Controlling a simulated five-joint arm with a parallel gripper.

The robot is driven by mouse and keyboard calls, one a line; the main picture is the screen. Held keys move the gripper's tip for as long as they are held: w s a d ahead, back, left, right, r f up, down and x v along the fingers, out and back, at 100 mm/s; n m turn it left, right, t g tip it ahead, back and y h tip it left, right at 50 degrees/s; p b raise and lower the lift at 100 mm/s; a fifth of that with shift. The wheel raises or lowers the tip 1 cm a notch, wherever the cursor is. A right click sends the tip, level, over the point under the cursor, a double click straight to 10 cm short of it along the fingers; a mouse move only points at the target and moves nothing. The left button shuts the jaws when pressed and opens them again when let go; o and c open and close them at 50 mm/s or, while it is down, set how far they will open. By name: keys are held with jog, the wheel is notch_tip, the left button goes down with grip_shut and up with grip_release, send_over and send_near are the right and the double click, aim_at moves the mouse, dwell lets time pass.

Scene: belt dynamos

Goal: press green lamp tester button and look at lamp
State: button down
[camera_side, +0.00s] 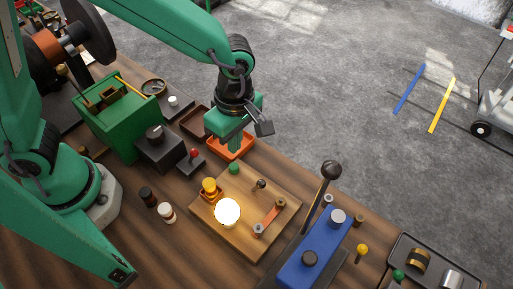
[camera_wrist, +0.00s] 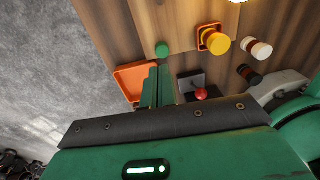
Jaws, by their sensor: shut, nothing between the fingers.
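The lamp tester is a wooden board (camera_side: 262,232) on the bench. Its green button (camera_side: 234,168) sits at the board's far edge; it also shows in the wrist view (camera_wrist: 162,50). The round lamp (camera_side: 227,213) glows bright warm white at the board's near side; only its edge shows at the top of the wrist view (camera_wrist: 243,1). My gripper (camera_side: 235,149) is shut and empty, pointing down just above and beyond the green button. In the wrist view its fingertips (camera_wrist: 158,68) end just short of the button. I see a small gap between them.
A yellow knob (camera_side: 210,185) in an orange holder stands beside the lamp. An orange tray (camera_side: 238,145) lies under and behind my gripper. A red-topped switch (camera_side: 194,154) is to the left. A blue block (camera_side: 318,250) with a tall black lever (camera_side: 330,171) stands to the right.

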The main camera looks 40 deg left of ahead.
notch_tip(320, 180, up, 8)
jog(key=shift+w, duration=0.3)
dwell(0.7)
jog(key=s+a+r+m+t, duration=0.3)
jog(key=a+m, duration=0.6)
jog(key=a, duration=0.1)
jog(key=s+a+r+m+t, duration=0.3)
jog(key=s+a+r+m, duration=0.1)
jog(key=a+m, duration=0.5)
jog(key=shift+a+r, duration=0.2)
jog(key=shift+a, duration=1.1)
jog(key=shift+w+d+r, duration=0.1)
jog(key=shift+w, duration=0.05)
dwell(0.4)
